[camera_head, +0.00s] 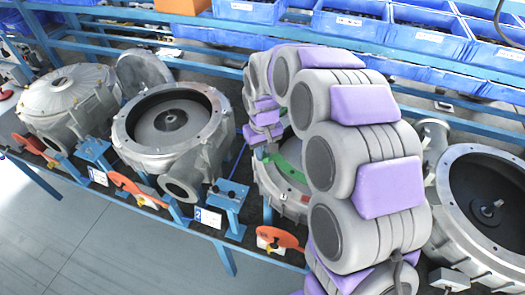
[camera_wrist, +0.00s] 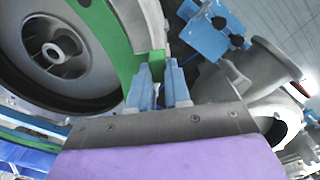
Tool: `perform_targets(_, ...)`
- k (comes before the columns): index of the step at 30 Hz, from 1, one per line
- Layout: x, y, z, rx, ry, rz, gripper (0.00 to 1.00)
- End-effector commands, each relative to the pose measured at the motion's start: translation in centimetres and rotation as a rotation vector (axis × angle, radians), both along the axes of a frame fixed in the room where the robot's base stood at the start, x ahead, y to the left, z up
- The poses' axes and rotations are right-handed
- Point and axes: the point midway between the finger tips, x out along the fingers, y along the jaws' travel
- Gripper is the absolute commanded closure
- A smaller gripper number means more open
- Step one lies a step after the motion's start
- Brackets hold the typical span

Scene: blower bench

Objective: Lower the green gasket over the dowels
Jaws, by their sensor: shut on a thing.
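The green gasket (camera_head: 292,170) is at the middle blower housing (camera_head: 275,192), partly hidden behind my arm in the head view. In the wrist view the gasket (camera_wrist: 122,42) curves around the housing's round opening, with the impeller hub (camera_wrist: 60,46) inside. My gripper (camera_wrist: 160,74) is shut on the gasket's edge, its blue fingers close together at the right side of the ring. I cannot tell whether the gasket touches the housing rim or hangs just above it. I cannot make out the dowels in either view.
An open housing (camera_head: 160,135) stands to the left, a closed one (camera_head: 68,95) farther left, and another open one (camera_head: 490,205) at right. Blue clamp blocks (camera_head: 228,200) and orange parts (camera_head: 135,190) line the front edge. Blue bins (camera_head: 350,22) fill the shelf behind.

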Motion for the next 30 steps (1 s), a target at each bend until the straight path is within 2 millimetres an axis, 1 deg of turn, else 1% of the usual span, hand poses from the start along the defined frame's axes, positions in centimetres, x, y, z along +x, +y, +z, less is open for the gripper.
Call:
perform_targets(1,-0.1,0.0,-0.6,-0.001,0.003,0.000,1.00)
perform_targets(3,-0.1,0.0,-1.1,-0.002,0.004,0.000,1.00)
perform_targets(18,0.3,-0.2,-4.6,0.000,0.004,-0.003,1.00)
perform_targets(24,0.4,-0.3,-5.3,0.000,0.004,-0.003,1.00)
perform_targets(30,0.4,0.0,-5.5,-0.001,0.003,-0.002,1.00)
